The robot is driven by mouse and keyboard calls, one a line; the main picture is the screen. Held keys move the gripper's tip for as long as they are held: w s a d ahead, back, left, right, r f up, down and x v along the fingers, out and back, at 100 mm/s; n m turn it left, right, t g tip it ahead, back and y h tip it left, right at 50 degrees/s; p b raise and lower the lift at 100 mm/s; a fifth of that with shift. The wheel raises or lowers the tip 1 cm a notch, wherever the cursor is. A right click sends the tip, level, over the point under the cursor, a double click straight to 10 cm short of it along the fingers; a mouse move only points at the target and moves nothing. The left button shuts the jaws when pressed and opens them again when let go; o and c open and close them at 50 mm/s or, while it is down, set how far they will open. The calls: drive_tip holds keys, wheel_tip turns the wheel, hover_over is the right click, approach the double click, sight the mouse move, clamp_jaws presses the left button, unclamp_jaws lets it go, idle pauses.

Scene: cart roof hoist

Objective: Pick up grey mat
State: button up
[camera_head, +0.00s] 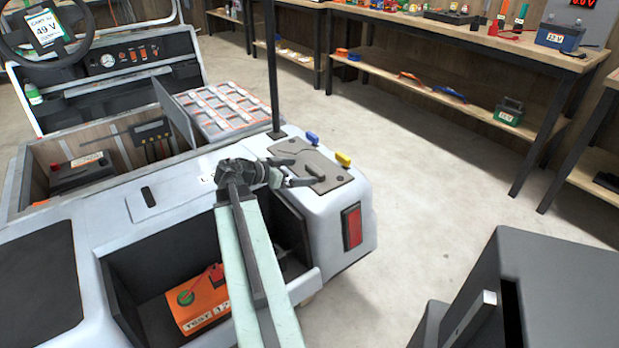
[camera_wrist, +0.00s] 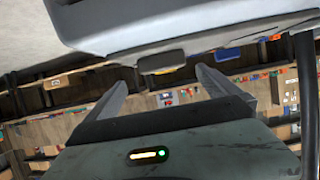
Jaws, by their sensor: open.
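The grey mat (camera_head: 318,163) lies flat on the white cart's rear corner, beside a blue clip-like piece (camera_head: 312,138) and a yellow one (camera_head: 343,158). My gripper (camera_head: 306,171) is open, its fingers spread over the mat in the head view and partly covering it. I cannot tell whether they touch it. In the wrist view my gripper (camera_wrist: 168,71) shows two spread fingers. A small dark, rounded piece shows between them and a blue piece to the right, below a pale body edge. I cannot clearly make out the mat there.
A dark post (camera_head: 272,70) rises from the cart close behind the mat. The cart's open rear bay holds an orange test box (camera_head: 198,303). A dark grey cabinet (camera_head: 545,290) stands at the lower right. Workbenches (camera_head: 470,35) line the back; floor between is clear.

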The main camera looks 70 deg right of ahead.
sight(313, 170)
drive_tip(key=shift+b+x, duration=1.45)
drive_tip(key=shift+x, duration=2.45)
drive_tip(key=shift+w, duration=0.1)
drive_tip(key=c, duration=1.9)
wheel_tip(313, 170, up, 10)
drive_tip(key=p, duration=1)
drive_tip(key=shift+r, duration=0.2)
drive_tip(key=shift+f, duration=0.15)
